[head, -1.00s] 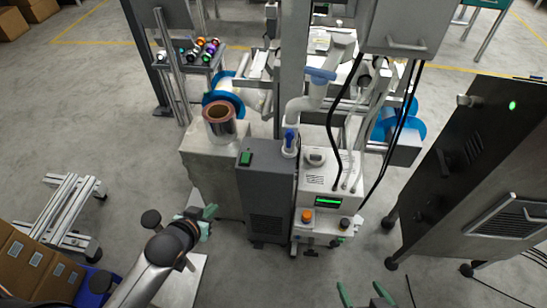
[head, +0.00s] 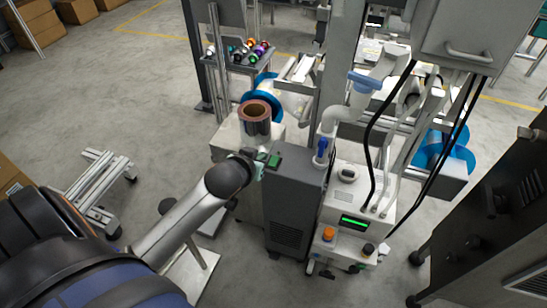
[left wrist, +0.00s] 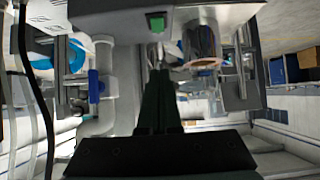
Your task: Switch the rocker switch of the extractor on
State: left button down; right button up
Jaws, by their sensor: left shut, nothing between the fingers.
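The extractor (head: 292,205) is a dark grey upright box in the middle of the head view, with a vent grille low on its front. Its green rocker switch (head: 274,161) sits at the top left of the box, and it also shows at the top of the left wrist view (left wrist: 156,23). My left gripper (head: 263,158) is at the switch's left side in the head view. In the left wrist view its dark green fingers (left wrist: 160,76) are together and empty, pointing toward the switch. I cannot tell whether they touch it. My right gripper is out of view.
A white machine (head: 352,208) with a green display and an orange knob stands right of the extractor. A copper-coloured roll (head: 255,128) stands on a pale block behind the gripper. A white pipe (head: 330,122) with blue fittings rises behind the extractor. Black cables hang at right.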

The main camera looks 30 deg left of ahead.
pick_arm(q)
jog(key=b, duration=0.2)
send_over(272, 164)
jog(key=f, duration=0.5)
jog(key=shift+s+d+f, duration=0.1)
jog(key=shift+s+f, duration=0.2)
jog(key=shift+f, duration=0.05)
jog(key=f, duration=0.1)
jog(key=f+b, duration=0.1)
jog(key=shift+w+f, duration=0.25)
jog(key=shift+f, duration=0.05)
jog(key=shift+w+f, duration=0.1)
jog(key=shift+f, duration=0.55)
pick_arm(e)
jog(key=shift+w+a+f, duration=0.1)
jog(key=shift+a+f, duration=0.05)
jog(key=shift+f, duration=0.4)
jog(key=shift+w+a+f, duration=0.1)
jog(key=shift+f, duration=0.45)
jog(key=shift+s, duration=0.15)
